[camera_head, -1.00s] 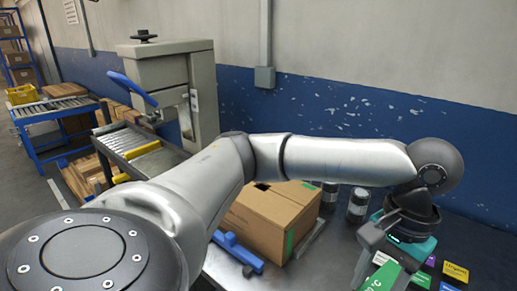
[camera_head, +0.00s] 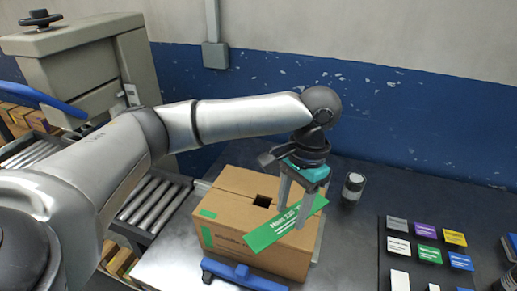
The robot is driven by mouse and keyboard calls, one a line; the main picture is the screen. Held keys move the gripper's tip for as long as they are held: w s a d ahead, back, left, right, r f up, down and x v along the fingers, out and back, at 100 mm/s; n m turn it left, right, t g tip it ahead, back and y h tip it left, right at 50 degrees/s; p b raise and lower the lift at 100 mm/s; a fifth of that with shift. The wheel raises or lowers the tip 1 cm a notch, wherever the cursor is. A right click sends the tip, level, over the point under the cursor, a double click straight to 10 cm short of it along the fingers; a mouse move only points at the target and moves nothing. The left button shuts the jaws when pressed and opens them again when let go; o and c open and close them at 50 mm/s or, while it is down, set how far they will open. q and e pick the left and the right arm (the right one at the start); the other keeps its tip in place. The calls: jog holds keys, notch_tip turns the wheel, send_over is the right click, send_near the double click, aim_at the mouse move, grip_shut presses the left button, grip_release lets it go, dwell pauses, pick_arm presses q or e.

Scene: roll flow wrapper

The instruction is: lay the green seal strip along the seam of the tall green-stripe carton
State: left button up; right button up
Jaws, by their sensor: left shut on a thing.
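A seam runs across the top, partly hidden by my gripper and the strip. My left gripper (camera_head: 291,222) points down over the right part of the carton. It is shut on the green seal strip (camera_head: 268,235), which has white lettering. The strip lies diagonally across the view, over the carton's front top edge, tilted up to the right. I cannot tell whether it touches the carton. My right gripper is out of view.
A blue bar (camera_head: 240,277) lies in front of the carton. A dark cylinder with a pale top (camera_head: 353,188) stands behind right. Several coloured cards, including a purple one (camera_head: 425,230), lie on a dark mat at right. A roller conveyor (camera_head: 150,207) is at left.

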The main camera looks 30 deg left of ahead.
pick_arm(q)
jog(key=w+a+r+m+t+y+p, duration=0.1)
jog(key=w+a+m+p, duration=0.6)
jog(key=a+m+p, duration=0.45)
jog(key=shift+s+d+f+b, duration=0.1)
jog(key=shift+d+f+b, duration=0.05)
jog(key=shift+f+b, duration=1.05)
jog(key=shift+w+d+f+b, duration=0.15)
jog(key=shift+f+b, duration=0.7)
jog(key=shift+f, duration=0.8)
jog(key=shift+s+d+f+b, duration=0.15)
jog(key=shift+f+b, duration=0.85)
jog(key=shift+f, duration=0.4)
jog(key=shift+p, duration=0.4)
jog(key=shift+f, duration=0.25)
